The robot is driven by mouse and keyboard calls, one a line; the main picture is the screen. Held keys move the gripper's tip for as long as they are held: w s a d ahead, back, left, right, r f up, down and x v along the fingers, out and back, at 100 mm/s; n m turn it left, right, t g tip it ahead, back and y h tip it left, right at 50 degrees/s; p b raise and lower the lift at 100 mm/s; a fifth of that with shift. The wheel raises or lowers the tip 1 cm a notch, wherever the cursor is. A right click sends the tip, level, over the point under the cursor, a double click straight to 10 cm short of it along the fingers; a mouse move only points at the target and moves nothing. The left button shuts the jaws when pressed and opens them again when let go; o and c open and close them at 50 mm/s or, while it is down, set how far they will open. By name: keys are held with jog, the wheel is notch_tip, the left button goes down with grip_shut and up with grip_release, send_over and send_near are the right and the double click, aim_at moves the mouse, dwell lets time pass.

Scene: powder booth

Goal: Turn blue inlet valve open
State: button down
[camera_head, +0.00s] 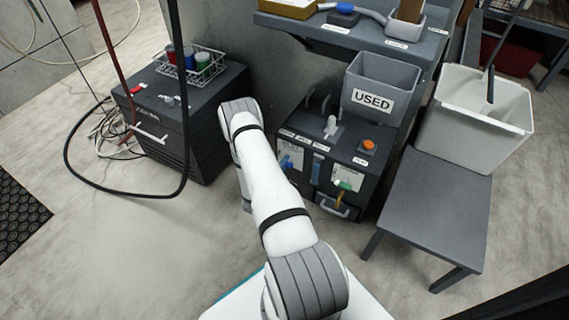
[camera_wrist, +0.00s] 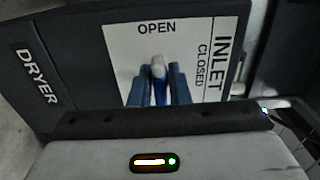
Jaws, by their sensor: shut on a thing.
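The blue inlet valve handle (camera_wrist: 159,88) is in the middle of the wrist view, in front of a white label plate (camera_wrist: 120,50) marked INLET, OPEN and CLOSED. Its pale tip lies just below the word OPEN; CLOSED is to its right. My gripper (camera_wrist: 157,82) is shut on the handle, with one blue-grey finger on each side. The lower part of the handle is hidden by my gripper body.
A DRYER label (camera_wrist: 37,76) is left of the plate. A dark unit (camera_head: 352,174) with an orange button carries a grey USED bin (camera_head: 378,88). A black box (camera_head: 190,120) with a wire rack stands left. A grey bench (camera_head: 432,200) is right.

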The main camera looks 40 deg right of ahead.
jog(key=c, duration=1.5)
grip_release()
jog(key=p+v, duration=0.2)
jog(key=v, duration=0.6)
jog(key=shift+p, duration=0.3)
